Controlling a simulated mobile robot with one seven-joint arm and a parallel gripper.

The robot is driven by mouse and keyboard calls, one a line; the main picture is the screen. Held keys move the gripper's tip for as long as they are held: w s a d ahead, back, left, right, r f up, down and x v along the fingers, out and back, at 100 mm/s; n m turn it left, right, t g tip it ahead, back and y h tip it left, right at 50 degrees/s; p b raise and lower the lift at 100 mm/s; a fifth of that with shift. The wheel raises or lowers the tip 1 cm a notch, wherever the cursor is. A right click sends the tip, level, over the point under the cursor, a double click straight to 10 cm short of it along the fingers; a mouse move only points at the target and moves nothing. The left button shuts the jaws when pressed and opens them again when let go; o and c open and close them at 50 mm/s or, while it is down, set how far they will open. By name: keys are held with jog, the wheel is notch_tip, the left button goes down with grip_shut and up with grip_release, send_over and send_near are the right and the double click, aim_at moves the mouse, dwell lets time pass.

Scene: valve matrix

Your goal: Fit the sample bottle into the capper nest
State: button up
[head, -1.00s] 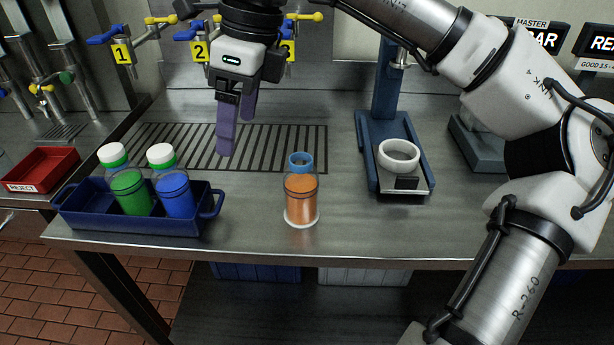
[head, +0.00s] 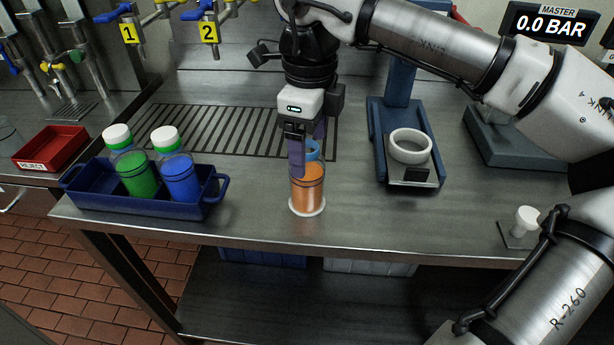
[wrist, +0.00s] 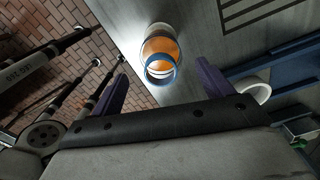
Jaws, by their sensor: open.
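The sample bottle (head: 307,188) holds orange liquid, has a blue neck ring and no cap, and stands upright on a white round base on the steel table. The wrist view also shows the bottle (wrist: 161,50), ahead of and between the two spread fingers. My gripper (head: 308,152) points down at the bottle's top in the head view; its purple fingers are open and empty. One finger overlaps the bottle in that view, and I cannot tell whether they touch. The capper nest, a white ring (head: 410,146) on a blue stand, is empty to the right of the bottle.
A blue crate (head: 140,203) at left holds a green and a blue bottle with white caps. A red reject tray (head: 50,148) lies farther left. A white knob (head: 524,222) is at right. The table between bottle and nest is clear.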

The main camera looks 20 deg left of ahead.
aim_at(307, 177)
jog(key=shift+w+a+f, duration=0.1)
jog(key=shift+f, duration=1.8)
jog(key=c, duration=1.2)
jog(key=shift+c, duration=0.2)
